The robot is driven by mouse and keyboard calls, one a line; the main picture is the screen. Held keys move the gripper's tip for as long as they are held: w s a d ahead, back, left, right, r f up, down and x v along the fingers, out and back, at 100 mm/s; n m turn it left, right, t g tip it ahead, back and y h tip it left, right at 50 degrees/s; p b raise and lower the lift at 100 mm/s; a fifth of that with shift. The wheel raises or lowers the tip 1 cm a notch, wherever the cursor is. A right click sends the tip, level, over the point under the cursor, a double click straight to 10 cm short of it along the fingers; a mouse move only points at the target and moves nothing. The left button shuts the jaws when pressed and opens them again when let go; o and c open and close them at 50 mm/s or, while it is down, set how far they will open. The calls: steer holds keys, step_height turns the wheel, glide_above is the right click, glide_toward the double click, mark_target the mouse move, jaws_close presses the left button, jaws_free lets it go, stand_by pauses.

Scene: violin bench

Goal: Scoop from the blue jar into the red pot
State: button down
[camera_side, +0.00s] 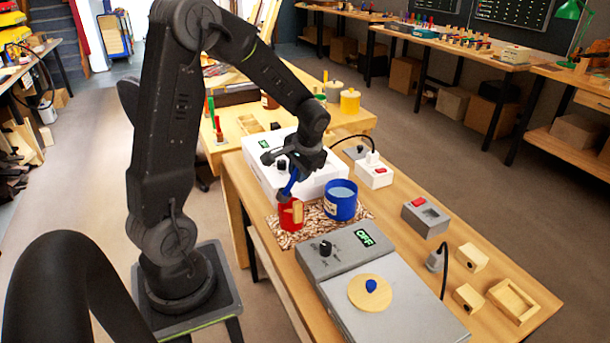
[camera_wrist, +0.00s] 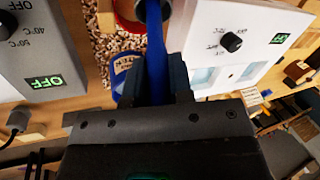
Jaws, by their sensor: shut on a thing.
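My gripper (camera_side: 290,165) is shut on the handle of a blue scoop (camera_side: 290,186), which slants down toward the red pot (camera_side: 287,216). The scoop's lower end is at the pot's mouth; whether its bowl is inside, and whether it carries anything, is hidden. The red pot has a pale label.
Pot and jar stand on a speckled mat (camera_side: 312,223). A white box with a dial (camera_side: 262,165) is close behind my gripper. A grey unit with a dial and OFF display (camera_side: 340,254) stands in front. A wooden disc with a blue knob (camera_side: 371,292) lies on a grey plate.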

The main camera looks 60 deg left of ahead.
steer(key=shift+s+a+r+t, duration=0.1)
steer(key=shift+s+r+t, duration=0.2)
steer(key=shift+t, duration=0.2)
steer(key=shift+s+a+r+n+t+h, duration=0.25)
steer(key=shift+s+t+h, duration=0.3)
steer(key=shift+t, duration=0.4)
steer(key=shift+s+a+r+n+t+h, duration=0.15)
steer(key=shift+s+a+r+t+h, duration=0.15)
steer(key=shift+s+t, duration=0.5)
steer(key=shift+w+r+t, duration=0.15)
steer(key=shift+r+t, duration=0.1)
steer(key=shift+r, duration=1.55)
steer(key=shift+w, duration=0.1)
